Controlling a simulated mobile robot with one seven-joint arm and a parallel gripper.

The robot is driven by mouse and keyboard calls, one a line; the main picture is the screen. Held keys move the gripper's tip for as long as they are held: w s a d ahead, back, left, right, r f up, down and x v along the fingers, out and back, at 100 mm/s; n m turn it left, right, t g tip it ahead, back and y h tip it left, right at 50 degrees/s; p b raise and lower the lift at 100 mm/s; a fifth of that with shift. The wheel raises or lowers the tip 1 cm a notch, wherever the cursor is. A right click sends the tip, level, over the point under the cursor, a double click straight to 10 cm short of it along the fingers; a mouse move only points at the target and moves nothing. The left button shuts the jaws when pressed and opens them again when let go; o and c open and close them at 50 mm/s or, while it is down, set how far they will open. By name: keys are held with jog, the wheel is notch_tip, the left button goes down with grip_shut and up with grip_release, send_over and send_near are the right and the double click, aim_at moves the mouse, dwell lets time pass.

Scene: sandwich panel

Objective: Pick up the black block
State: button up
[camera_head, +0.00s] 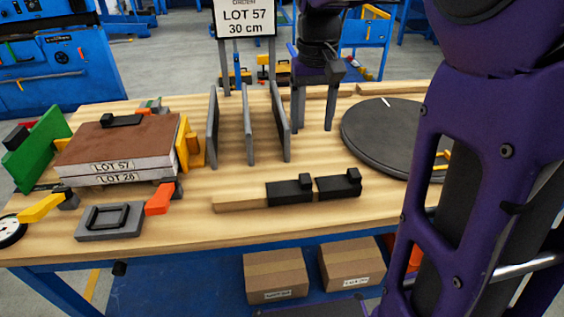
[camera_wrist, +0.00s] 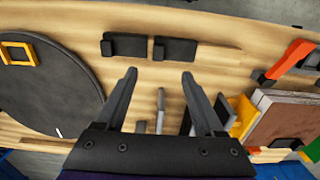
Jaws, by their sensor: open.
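Two black blocks, each with a small raised knob at one end, sit side by side along a pale wooden strip (camera_head: 238,204) near the table's front edge. In the head view, they are the left black block (camera_head: 288,193) and the right black block (camera_head: 337,187). In the wrist view, rotated, the right one shows at left (camera_wrist: 126,47) and the left one at right (camera_wrist: 177,50). My gripper (camera_head: 314,126) is open and empty, pointing down behind the blocks, beside the upright grey plates. Its fingers (camera_wrist: 160,73) are apart from both blocks. Which block the task means is unclear.
Upright grey plates (camera_head: 249,122) stand left of my gripper. A dark round disc (camera_head: 384,135) lies at right. Brown-topped panels labelled LOT 57 and LOT 26 (camera_head: 118,150) sit at left among coloured clamps, with a grey handled plate (camera_head: 109,222) in front. Bare table lies around the strip.

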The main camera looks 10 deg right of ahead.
jog(key=b, duration=0.2)
send_over(307, 181)
jog(key=f, duration=1)
jog(key=shift+s+f, duration=0.2)
jog(key=shift+s, duration=0.1)
jog(key=shift+w+f+b, duration=0.15)
jog(key=shift+f+b, duration=0.25)
jog(key=shift+f, duration=1.1)
jog(key=shift+w+f+b, duration=0.15)
jog(key=shift+f+b, duration=0.2)
jog(key=shift+f, duration=1.15)
grip_shut()
